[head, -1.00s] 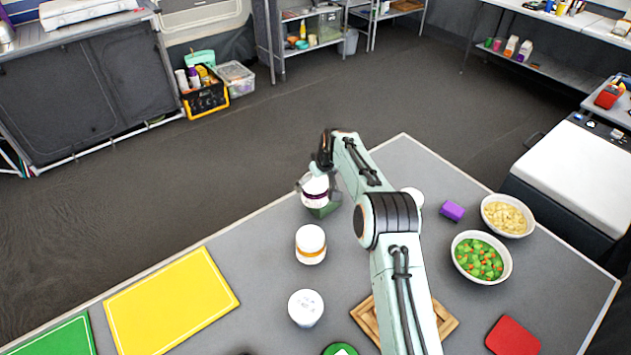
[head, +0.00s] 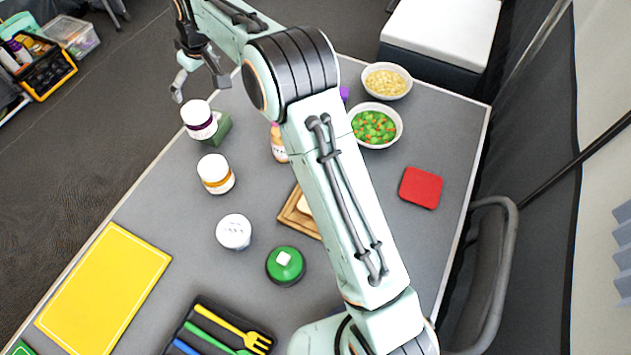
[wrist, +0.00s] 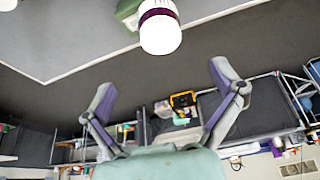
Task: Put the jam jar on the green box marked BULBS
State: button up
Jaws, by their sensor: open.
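The jar with a white lid and purple band (head: 199,117) appears to stand upright on the green box (head: 220,129), near the table's far left edge. The jar hides much of the box, and I cannot read its marking. In the wrist view the jar (wrist: 160,28) shows in front of the green box (wrist: 128,12). My gripper (head: 200,89) is open and empty, just beyond the jar and apart from it. In the wrist view its spread fingers (wrist: 162,82) have only the floor and far shelves between them.
An orange-banded jar (head: 216,174), a white-lidded container (head: 234,232) and a green-lidded jar (head: 285,265) stand nearby. Bowls of vegetables (head: 375,126) and pasta (head: 387,81) are right of my arm. A yellow mat (head: 104,288) lies at left.

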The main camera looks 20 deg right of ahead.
jog(key=s+d+r+m+h, duration=0.1)
jog(key=s+d+r, duration=0.2)
jog(key=s, duration=0.3)
jog(key=s+d+r+m+g, duration=0.1)
jog(key=s+d+r, duration=0.15)
jog(key=s, duration=0.45)
jog(key=s+d+r+m+h, duration=0.1)
jog(key=s+d+r, duration=0.1)
jog(key=s+d, duration=0.3)
jog(key=s+d+f+m+g, duration=0.1)
jog(key=s+f, duration=0.1)
jog(key=s, duration=0.9)
jog(key=s+d+f+m+g, duration=0.1)
jog(key=s+d+f+m, duration=0.1)
jog(key=s, duration=0.9)
jog(key=shift+s+g, duration=0.2)
jog(key=shift+g, duration=0.1)
